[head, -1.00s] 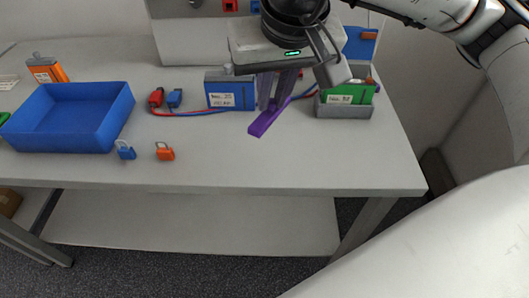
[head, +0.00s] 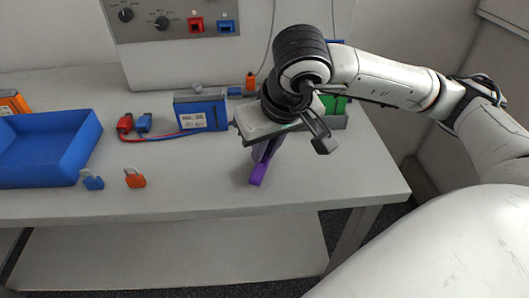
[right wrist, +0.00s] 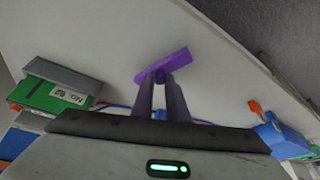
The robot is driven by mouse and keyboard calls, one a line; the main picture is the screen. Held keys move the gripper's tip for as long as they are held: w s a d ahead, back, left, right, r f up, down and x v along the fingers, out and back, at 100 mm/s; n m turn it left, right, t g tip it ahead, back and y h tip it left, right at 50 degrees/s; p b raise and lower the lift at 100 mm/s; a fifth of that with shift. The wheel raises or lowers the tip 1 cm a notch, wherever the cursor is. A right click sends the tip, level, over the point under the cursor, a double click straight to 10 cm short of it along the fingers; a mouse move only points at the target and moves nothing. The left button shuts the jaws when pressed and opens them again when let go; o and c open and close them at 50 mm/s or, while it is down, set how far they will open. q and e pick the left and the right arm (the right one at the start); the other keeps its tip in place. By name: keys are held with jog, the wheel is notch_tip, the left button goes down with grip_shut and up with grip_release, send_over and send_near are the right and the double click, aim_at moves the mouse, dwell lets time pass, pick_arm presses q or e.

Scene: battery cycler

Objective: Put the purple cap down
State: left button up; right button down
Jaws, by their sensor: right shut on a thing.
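The purple cap (head: 257,173) is a long, narrow bar over the front part of the bench, right of the orange padlock. My right gripper (head: 264,154) is shut on it from above, and the wrist hides part of the gripper and cap. In the right wrist view the cap (right wrist: 178,62) lies slantwise across the tips of the two fingers (right wrist: 161,80). Whether the cap touches the bench top is hard to tell. My left gripper is not in view.
A blue tray (head: 88,140), a blue padlock (head: 93,183) and an orange padlock (head: 135,181) are to the left. A blue battery (head: 203,116) with red and blue leads stands behind. A green battery (right wrist: 40,97) is in a grey holder (right wrist: 62,72). Bench (head: 330,190) around the cap is clear.

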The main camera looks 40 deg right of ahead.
jog(key=shift+f, duration=0.65)
jog(key=shift+f+b, duration=0.15)
jog(key=shift+b, duration=0.15)
jog(key=c, duration=1.7)
grip_release()
jog(key=shift+c, duration=0.2)
